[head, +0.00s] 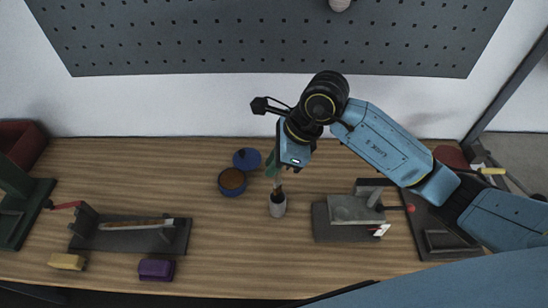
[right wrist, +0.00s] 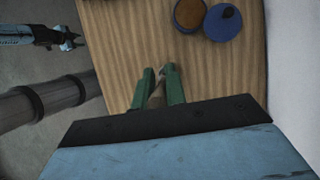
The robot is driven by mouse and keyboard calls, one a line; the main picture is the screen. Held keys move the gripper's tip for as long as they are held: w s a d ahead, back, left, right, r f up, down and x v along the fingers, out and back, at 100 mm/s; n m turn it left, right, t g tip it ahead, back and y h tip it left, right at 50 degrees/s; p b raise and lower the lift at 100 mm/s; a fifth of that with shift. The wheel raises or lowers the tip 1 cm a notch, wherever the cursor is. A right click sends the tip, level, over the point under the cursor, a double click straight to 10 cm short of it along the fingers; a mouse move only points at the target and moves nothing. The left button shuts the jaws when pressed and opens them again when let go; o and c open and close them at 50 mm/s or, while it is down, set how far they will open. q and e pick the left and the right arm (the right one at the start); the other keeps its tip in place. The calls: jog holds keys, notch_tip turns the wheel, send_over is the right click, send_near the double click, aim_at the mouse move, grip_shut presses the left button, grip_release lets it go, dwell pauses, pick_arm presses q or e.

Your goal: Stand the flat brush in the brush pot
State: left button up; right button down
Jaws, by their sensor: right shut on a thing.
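My right gripper (head: 273,170) is above the brush pot, its green fingers pointing down. It is shut on the flat brush (head: 277,184), a slim brownish thing that also shows between the fingers in the right wrist view (right wrist: 157,93). The brush is roughly upright, its lower end at the pot's mouth; I cannot tell how far inside it is. The brush pot (head: 278,210) is a small light grey cup with a dark inside, upright on the table. Part of my left arm, with its dark gripper (right wrist: 68,40), shows small in the right wrist view; its jaws are unclear.
A blue jar with brown contents (head: 232,181) and a blue lid (head: 247,158) stand close left of the pot. A grey block fixture (head: 355,209) is to the right. A dark rack (head: 128,235), purple block (head: 157,269) and yellow block (head: 66,261) are at left. The front middle is clear.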

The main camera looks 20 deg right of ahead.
notch_tip(320, 180, down, 7)
jog(key=b, duration=0.6)
jog(key=c, duration=1.3)
grip_release()
jog(key=shift+c, duration=0.2)
jog(key=v, duration=1.3)
jog(key=shift+b, duration=0.45)
jog(key=shift+r, duration=0.1)
